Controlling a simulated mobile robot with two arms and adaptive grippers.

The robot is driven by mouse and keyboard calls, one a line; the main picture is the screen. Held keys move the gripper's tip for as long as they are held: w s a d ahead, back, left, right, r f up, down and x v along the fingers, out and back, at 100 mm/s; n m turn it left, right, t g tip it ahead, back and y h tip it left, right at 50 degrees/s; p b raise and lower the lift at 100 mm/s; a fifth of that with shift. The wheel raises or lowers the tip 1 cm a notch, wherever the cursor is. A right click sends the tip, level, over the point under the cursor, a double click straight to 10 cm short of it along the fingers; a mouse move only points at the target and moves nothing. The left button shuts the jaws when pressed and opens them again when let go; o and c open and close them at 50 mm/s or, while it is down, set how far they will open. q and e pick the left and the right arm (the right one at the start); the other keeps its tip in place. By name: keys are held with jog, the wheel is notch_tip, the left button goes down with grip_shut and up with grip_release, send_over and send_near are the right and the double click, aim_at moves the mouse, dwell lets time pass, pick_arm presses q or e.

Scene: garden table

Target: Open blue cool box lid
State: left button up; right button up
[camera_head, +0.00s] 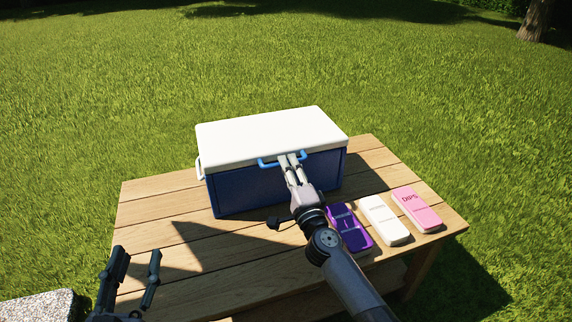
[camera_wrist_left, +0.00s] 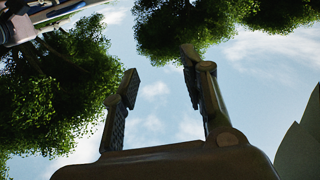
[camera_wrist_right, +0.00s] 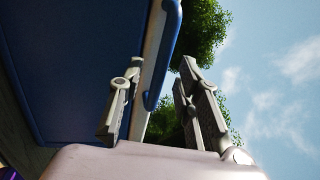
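The blue cool box (camera_head: 270,188) stands on the wooden table with its white lid (camera_head: 268,134) lying shut on top. A blue handle (camera_head: 268,163) is on the lid's front edge. My right gripper (camera_head: 292,158) is at this handle, its fingers parted. In the right wrist view, the handle (camera_wrist_right: 164,62) shows between and beyond the fingers (camera_wrist_right: 155,85); I cannot tell whether they touch it. My left gripper (camera_head: 136,262) is open and empty, low at the table's left front. Its spread fingers also show against the sky in the left wrist view (camera_wrist_left: 160,80).
A purple pack (camera_head: 349,229), a white pack (camera_head: 384,220) and a pink pack (camera_head: 417,209) lie on the table (camera_head: 190,262) to the right of my right arm. The table's left part is clear. A speckled block (camera_head: 38,306) stands at the lower left.

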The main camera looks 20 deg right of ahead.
pick_arm(q)
jog(key=shift+s+d+r+t, duration=0.1)
jog(key=shift+s+r+t, duration=0.1)
jog(key=shift+r+t, duration=0.65)
pick_arm(e)
jog(key=shift+w+r, duration=0.25)
jog(key=shift+w, duration=0.95)
pick_arm(q)
jog(key=shift+r+g, duration=0.2)
jog(key=shift+g, duration=0.05)
pick_arm(e)
jog(key=shift+c, duration=0.3)
grip_shut()
